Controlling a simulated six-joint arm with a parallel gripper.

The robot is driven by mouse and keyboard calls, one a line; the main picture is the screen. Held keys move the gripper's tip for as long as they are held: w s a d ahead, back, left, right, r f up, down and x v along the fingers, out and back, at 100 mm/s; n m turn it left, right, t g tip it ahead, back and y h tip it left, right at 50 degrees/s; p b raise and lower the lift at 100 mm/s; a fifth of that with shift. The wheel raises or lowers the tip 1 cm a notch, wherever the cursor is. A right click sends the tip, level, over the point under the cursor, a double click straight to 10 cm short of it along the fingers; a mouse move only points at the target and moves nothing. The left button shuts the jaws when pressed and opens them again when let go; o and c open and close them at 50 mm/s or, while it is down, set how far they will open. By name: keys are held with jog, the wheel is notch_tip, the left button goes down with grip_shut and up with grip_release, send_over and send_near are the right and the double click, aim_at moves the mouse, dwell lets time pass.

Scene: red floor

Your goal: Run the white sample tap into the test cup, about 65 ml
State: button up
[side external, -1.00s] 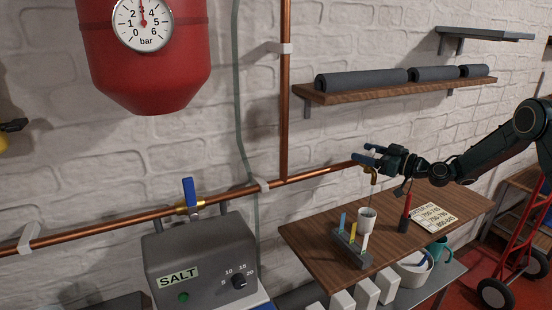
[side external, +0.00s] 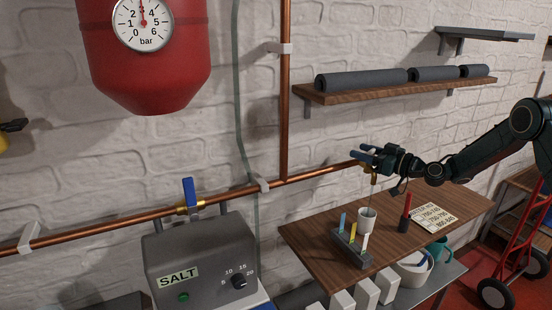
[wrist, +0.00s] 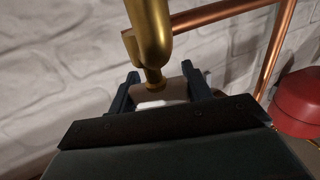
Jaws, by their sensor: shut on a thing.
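The brass sample tap (side external: 373,178) sits at the right end of the copper pipe, above the small table, partly hidden by my gripper. In the wrist view its brass body (wrist: 149,25) comes down in front of my fingers, and its white handle (wrist: 163,96) is between them. My gripper (side external: 366,155) is shut on that handle; its fingers also show in the wrist view (wrist: 164,90). The white test cup (side external: 367,219) stands upright on the table below the tap. A faint thin line shows between spout and cup; its level inside cannot be read.
A rack (side external: 350,247) with coloured sticks stands beside the cup. A red-handled tool (side external: 405,212) and a number card (side external: 432,218) are on the right of the wooden table (side external: 310,252). The grey SALT unit (side external: 200,262) and a blue-handled valve (side external: 189,194) are left.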

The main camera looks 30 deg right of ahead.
jog(key=shift+d+m+t+h, duration=0.1)
jog(key=shift+m+t+h, duration=0.25)
jog(key=shift+m+h, duration=0.75)
jog(key=shift+d+m+t+h, duration=0.1)
jog(key=shift+m+t+h, duration=0.4)
jog(key=shift+h, duration=1)
jog(key=shift+d+m+h, duration=0.2)
jog(key=shift+m+h, duration=0.5)
jog(key=shift+h, duration=0.3)
jog(key=o, duration=1)
jog(key=shift+s+a, duration=0.1)
jog(key=shift+s, duration=6.75)
jog(key=shift+a, duration=0.1)
